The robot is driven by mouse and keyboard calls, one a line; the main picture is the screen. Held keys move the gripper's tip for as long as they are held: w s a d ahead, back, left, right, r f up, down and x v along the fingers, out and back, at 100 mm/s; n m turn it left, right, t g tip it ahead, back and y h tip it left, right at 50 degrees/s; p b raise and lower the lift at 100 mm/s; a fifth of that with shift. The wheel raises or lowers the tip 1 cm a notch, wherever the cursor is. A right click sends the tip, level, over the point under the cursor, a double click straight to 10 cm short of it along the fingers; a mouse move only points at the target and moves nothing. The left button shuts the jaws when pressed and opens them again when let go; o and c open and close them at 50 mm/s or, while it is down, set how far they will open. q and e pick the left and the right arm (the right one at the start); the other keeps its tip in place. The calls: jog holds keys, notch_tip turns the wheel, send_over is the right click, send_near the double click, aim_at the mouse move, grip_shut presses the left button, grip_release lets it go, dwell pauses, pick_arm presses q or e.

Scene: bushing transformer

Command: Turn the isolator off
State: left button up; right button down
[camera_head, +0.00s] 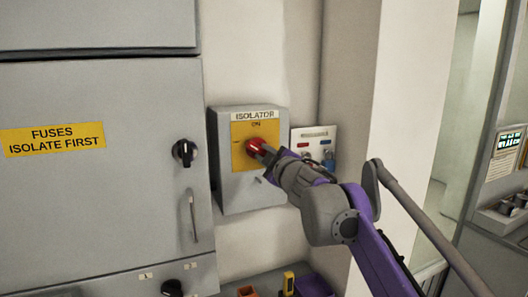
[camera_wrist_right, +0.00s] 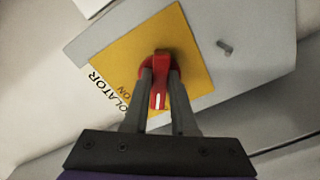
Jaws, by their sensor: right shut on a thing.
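The isolator (camera_head: 226,185) is a grey box on the wall with a yellow plate (camera_head: 241,132) marked ON at its top. Its red rotary handle (camera_head: 256,146) sits at the middle of the plate. My right gripper (camera_head: 264,152) reaches it from the lower right and is shut on the handle. My left gripper is not in view.
A grey fuse cabinet (camera_head: 95,200) with a black knob (camera_head: 185,152) and a handle (camera_head: 194,215) stands to the left. A small panel (camera_head: 315,135) with red and blue items is just right of the isolator. Coloured items, including a yellow one (camera_head: 288,283), lie below.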

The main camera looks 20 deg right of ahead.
jog(key=n, duration=0.1)
jog(key=n+p, duration=0.1)
jog(key=n, duration=0.1)
jog(key=shift+r+n, duration=0.2)
jog(key=shift+n, duration=0.1)
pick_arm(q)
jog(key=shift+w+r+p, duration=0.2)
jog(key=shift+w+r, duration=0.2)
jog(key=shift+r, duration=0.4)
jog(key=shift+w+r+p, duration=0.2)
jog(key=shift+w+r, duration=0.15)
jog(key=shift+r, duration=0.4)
pick_arm(e)
jog(key=shift+n, duration=1.7)
jog(key=shift+d, duration=0.1)
jog(key=c, duration=0.7)
grip_release()
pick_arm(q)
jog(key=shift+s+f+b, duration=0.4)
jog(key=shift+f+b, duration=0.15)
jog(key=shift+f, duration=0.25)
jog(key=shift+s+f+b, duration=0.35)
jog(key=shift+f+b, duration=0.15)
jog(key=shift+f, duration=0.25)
pick_arm(e)
jog(key=shift+s, duration=5.4)
